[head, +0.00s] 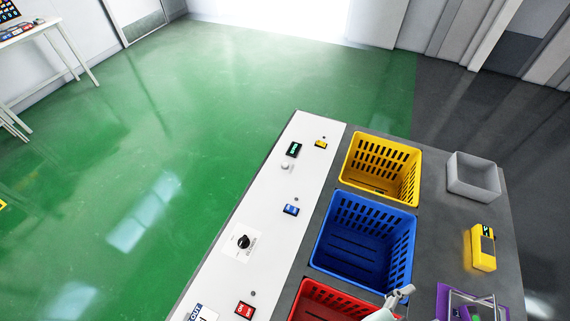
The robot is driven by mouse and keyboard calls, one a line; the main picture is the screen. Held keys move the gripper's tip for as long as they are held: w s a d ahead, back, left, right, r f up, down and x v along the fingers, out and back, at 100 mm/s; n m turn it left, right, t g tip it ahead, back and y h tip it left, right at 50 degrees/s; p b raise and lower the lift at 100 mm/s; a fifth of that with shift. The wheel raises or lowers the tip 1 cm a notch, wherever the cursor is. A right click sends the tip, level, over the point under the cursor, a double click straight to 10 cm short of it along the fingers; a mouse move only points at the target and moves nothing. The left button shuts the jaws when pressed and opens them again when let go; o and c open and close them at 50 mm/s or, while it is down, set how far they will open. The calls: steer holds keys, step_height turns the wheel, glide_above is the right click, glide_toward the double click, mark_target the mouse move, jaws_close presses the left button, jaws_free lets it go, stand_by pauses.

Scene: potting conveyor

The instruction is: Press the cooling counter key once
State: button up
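A small black counter with a green display (293,149) sits on the white strip at the far end of the bench. A pale round key (285,167) is just in front of it. I cannot read a label that says which is the cooling counter. My gripper (402,293) shows at the bottom, over the right edge of the red crate, well away from the counter and key. Its fingers are too small to tell whether they are open or shut, and I see nothing held in them.
Yellow (347,181), blue (411,245) and red (292,303) crates stand along the bench. A grey bin (473,188), yellow device (483,247) and purple holder (443,300) are to the right. The white strip (258,197) carries a black knob (243,242) and several small labelled blocks.

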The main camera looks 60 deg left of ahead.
jaws_close()
stand_by(1.2)
